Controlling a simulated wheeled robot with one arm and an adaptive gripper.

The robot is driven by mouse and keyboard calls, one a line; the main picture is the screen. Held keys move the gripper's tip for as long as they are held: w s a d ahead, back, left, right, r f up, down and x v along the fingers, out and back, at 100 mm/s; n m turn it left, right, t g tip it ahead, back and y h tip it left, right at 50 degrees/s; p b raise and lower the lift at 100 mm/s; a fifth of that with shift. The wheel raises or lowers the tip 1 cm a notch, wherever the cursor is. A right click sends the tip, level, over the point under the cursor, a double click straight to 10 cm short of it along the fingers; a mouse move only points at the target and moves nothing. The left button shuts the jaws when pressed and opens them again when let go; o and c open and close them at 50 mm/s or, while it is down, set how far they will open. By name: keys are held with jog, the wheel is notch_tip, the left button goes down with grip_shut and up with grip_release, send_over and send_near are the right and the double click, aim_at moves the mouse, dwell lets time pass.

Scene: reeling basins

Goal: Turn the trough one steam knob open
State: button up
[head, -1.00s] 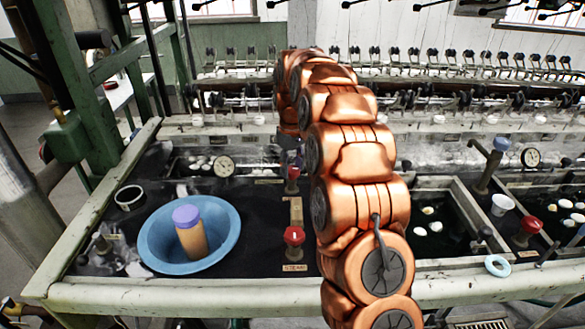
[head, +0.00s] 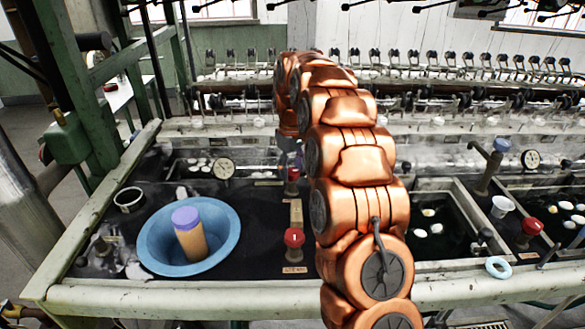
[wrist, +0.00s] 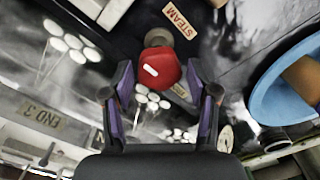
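A red steam knob (wrist: 161,68) with a white mark on its face shows in the wrist view, beside a STEAM plate (wrist: 180,22). My gripper (wrist: 160,75) is open, with its purple-padded fingers on either side of this knob; I see no clear contact. In the head view this appears to be the farther red knob (head: 292,176), just below my gripper, which is mostly hidden by my arm. A nearer red knob (head: 294,238), with a white mark, stands behind another STEAM plate (head: 294,269). I cannot read which knob belongs to trough one.
A blue basin (head: 222,258) holding a tan cylinder with a purple top (head: 188,232) is left of the knobs. Right of my arm are a white cup (head: 502,206), a blue ring (head: 498,267) and another red knob (head: 531,227).

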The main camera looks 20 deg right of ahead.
aim_at(292, 171)
jog(key=shift+o, duration=0.7)
jog(key=shift+r, duration=0.1)
notch_tip(292, 171, up, 12)
dwell(0.3)
dwell(0.4)
